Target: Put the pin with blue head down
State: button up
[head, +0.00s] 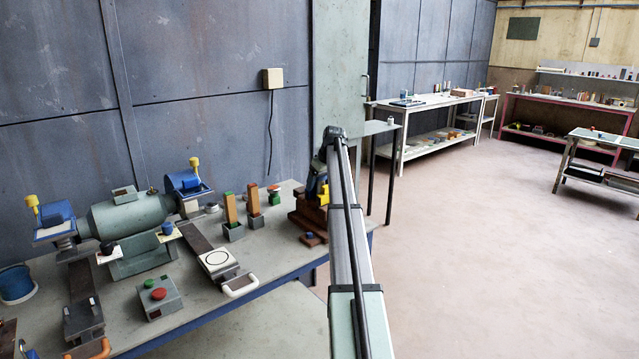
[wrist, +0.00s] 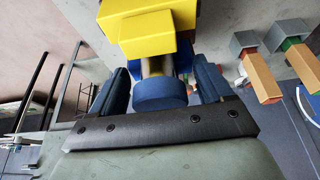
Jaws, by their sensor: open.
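In the wrist view the pin's round dark blue head (wrist: 160,94) faces the camera, with a short metallic shank behind it. The shank runs toward a stepped yellow block (wrist: 147,35), where its far end is hidden. My gripper (wrist: 161,84) is open, with one dark blue finger on each side of the head and a visible gap at both sides. In the head view my gripper (head: 318,180) is at the table's right end, beside the yellow block (head: 323,194). The pin cannot be made out there.
Brown stepped blocks (head: 308,218) stand under the yellow block. Further left are a green grinder-like machine (head: 135,219), a control box (head: 158,297) and a blue bucket (head: 15,284). The floor right of the table is clear.

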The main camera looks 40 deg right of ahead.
jog(key=v, duration=1.2)
